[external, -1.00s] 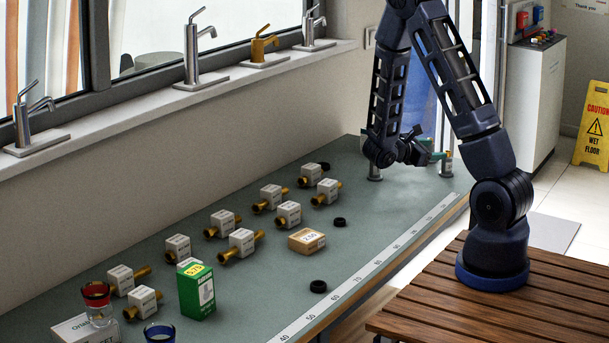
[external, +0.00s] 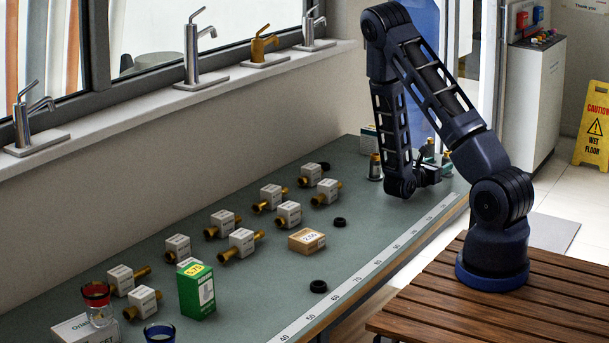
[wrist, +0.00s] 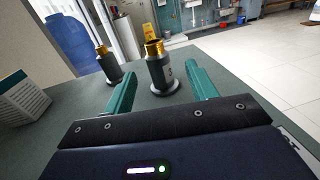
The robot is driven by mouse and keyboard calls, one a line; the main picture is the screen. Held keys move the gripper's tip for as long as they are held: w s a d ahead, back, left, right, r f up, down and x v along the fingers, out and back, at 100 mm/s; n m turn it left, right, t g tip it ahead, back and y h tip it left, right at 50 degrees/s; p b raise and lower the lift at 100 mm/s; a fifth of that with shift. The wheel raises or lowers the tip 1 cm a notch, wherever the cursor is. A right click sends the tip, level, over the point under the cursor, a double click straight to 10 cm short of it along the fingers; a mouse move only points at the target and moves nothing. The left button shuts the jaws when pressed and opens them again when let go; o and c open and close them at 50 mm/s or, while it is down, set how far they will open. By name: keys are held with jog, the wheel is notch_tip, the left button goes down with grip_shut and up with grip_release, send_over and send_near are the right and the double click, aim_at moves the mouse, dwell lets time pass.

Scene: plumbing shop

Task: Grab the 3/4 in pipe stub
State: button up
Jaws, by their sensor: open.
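Pipe stubs with dark bodies, brass tops and round bases stand upright at the far end of the counter. One stub (wrist: 158,70) is ahead of my gripper (wrist: 160,78), between the lines of its two green fingers in the wrist view. A second stub (wrist: 108,66) stands to its left, farther off. In the external view a stub (external: 375,167) stands left of my arm, and another (external: 446,159) is by my gripper (external: 441,171). My gripper is open, with nothing held. The size markings are too small to read.
A white and green box (wrist: 20,98) stands at the left in the wrist view. On the counter (external: 270,285) are several brass fittings with white labels, a cardboard box (external: 306,241), a green box (external: 196,291) and black rings (external: 318,286). The counter's front edge runs close to my gripper.

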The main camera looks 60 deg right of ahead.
aim_at(444, 161)
jog(key=shift+s+d, duration=0.2)
jog(key=shift+d, duration=1.45)
jog(key=shift+s+d, duration=0.15)
jog(key=shift+d, duration=1.45)
grip_shut()
